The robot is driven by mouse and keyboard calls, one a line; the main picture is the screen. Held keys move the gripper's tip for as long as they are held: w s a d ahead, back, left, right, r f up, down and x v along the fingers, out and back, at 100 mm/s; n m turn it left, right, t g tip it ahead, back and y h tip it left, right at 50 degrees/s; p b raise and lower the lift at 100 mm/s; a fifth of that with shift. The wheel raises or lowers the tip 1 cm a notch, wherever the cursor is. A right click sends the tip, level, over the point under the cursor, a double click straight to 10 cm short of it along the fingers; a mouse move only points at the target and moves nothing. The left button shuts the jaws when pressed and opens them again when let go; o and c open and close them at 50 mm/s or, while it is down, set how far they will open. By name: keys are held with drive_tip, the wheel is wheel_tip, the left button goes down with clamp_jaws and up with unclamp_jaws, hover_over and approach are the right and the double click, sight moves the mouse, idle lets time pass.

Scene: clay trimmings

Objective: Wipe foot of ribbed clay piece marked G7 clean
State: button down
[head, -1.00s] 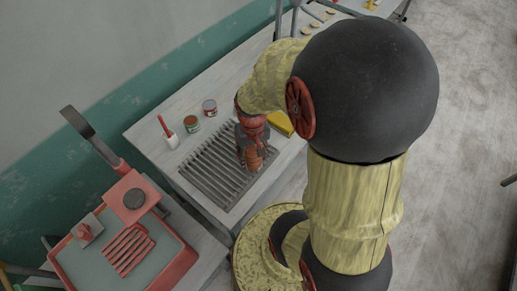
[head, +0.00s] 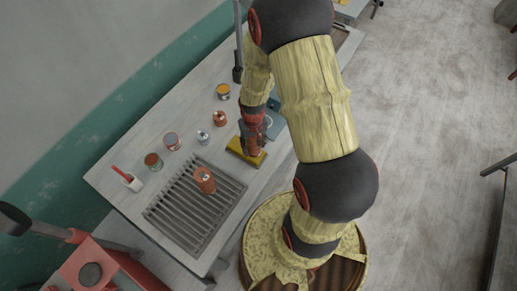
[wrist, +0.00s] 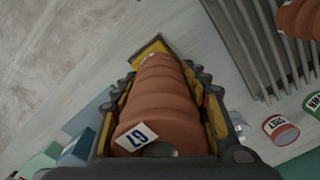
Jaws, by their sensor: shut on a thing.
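My gripper (head: 252,138) is shut on a ribbed terracotta clay piece (wrist: 160,100), with its fingers along both sides. A white label reading G7 (wrist: 136,138) is on the piece's near end in the wrist view. The piece's far end is over the yellow block (wrist: 150,46), which looks like a sponge; I cannot tell if they touch. In the head view the yellow block (head: 236,150) lies on the bench right of the slatted rack, under my gripper, and the held piece is mostly hidden.
Another orange-brown clay piece (head: 205,178) stands on the slatted rack (head: 178,218). Blue-grey things (head: 273,122) lie right of my gripper.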

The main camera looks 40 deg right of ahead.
drive_tip(key=shift+w+d, duration=0.55)
drive_tip(key=shift+w, duration=0.2)
drive_tip(key=shift+a+f, duration=0.15)
drive_tip(key=shift+f+b, duration=1.3)
drive_tip(key=shift+f, duration=0.4)
drive_tip(key=shift+f+b, duration=0.45)
drive_tip(key=shift+f, duration=0.1)
drive_tip(key=shift+w, duration=0.15)
drive_tip(key=shift+w+a+b, duration=0.2)
drive_tip(key=shift+w+a, duration=0.25)
drive_tip(key=shift+w, duration=0.75)
drive_tip(key=shift+w+a+b, duration=0.15)
drive_tip(key=shift+w+a, duration=0.25)
drive_tip(key=shift+w, duration=0.85)
drive_tip(key=shift+w+a+b, duration=0.2)
drive_tip(key=shift+w+a, duration=0.25)
drive_tip(key=shift+w, duration=0.75)
drive_tip(key=shift+s+d+p, duration=0.15)
drive_tip(key=shift+s+d, duration=0.3)
drive_tip(key=shift+s, duration=0.8)
drive_tip(key=shift+s+d+p, duration=0.1)
drive_tip(key=shift+s+d, duration=0.35)
drive_tip(key=shift+s, duration=0.8)
drive_tip(key=shift+s+d+p, duration=0.15)
drive_tip(key=shift+s+d, duration=0.3)
drive_tip(key=shift+s, duration=0.8)
drive_tip(key=shift+w, duration=0.1)
